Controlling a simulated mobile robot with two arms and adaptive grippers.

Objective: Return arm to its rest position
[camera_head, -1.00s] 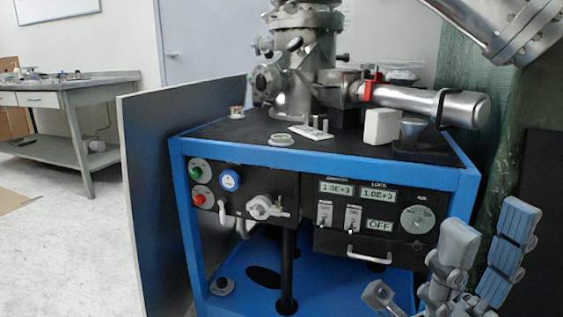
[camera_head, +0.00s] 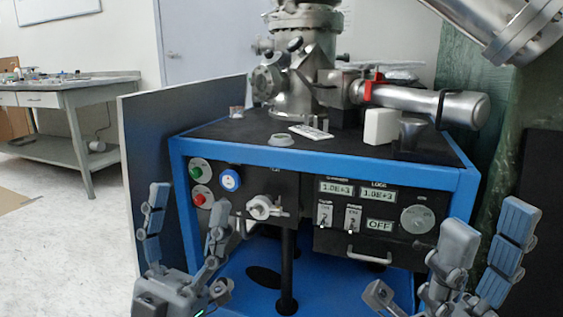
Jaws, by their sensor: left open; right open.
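My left gripper (camera_head: 186,218) is in the lower left of the head view. Its fingers point up and stand apart, with nothing between them. It is in front of the left side of the blue-framed vacuum cart (camera_head: 320,158). My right gripper (camera_head: 485,240) is at the lower right, also open and empty, in front of the cart's right side. The lower parts of both arms are outside the view.
The cart carries a steel vacuum chamber (camera_head: 305,75), a horizontal steel cylinder (camera_head: 420,103) and a white block (camera_head: 381,126). Its front has a green button (camera_head: 195,173), a red button (camera_head: 198,200), a white valve (camera_head: 263,208) and a drawer handle (camera_head: 369,257). A workbench (camera_head: 65,92) stands far left beyond open floor.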

